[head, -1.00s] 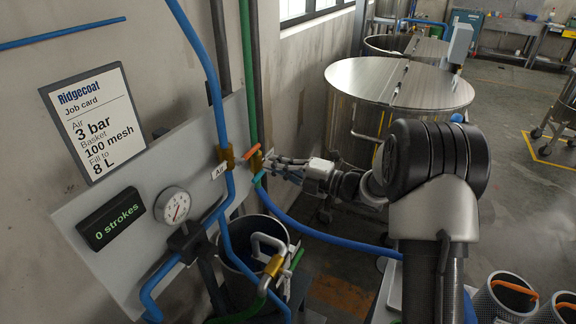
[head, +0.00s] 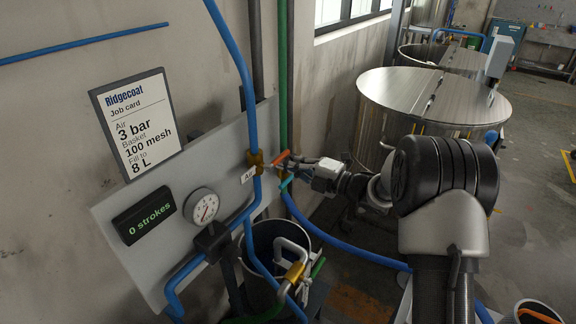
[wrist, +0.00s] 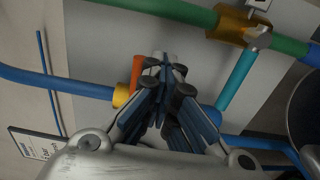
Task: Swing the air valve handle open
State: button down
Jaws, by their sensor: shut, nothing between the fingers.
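The air valve is a brass body (head: 255,158) on the blue pipe, above a small "AIR" label (head: 247,175). Its orange handle (head: 281,156) sticks out to the upper right in the head view. In the wrist view the orange handle (wrist: 137,72) rises from the yellow-brass fitting at the blue pipe's end. My gripper (head: 288,164) is at the handle in the head view. In the wrist view its fingertips (wrist: 165,68) are together and empty, just right of the orange handle. I cannot tell whether they touch it.
A teal handle (wrist: 238,80) on the green pipe's brass valve (wrist: 238,25) is close on the right. Below are a dark bucket (head: 262,255) and hoses. The panel holds a gauge (head: 201,205) and a display reading "0 strokes" (head: 144,213). A steel vat (head: 430,100) stands behind my arm.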

aim_at(288, 150)
jog(key=shift+w+r, duration=0.1)
jog(key=shift+r, duration=0.2)
jog(key=shift+w+d+r, duration=0.1)
jog(key=shift+r, duration=0.8)
jog(key=shift+r+p, duration=0.1)
jog(key=shift+p, duration=0.2)
jog(key=shift+r, duration=0.8)
jog(key=shift+s+a+r+p, duration=0.3)
jog(key=shift+s+r, duration=0.1)
jog(key=shift+r, duration=0.3)
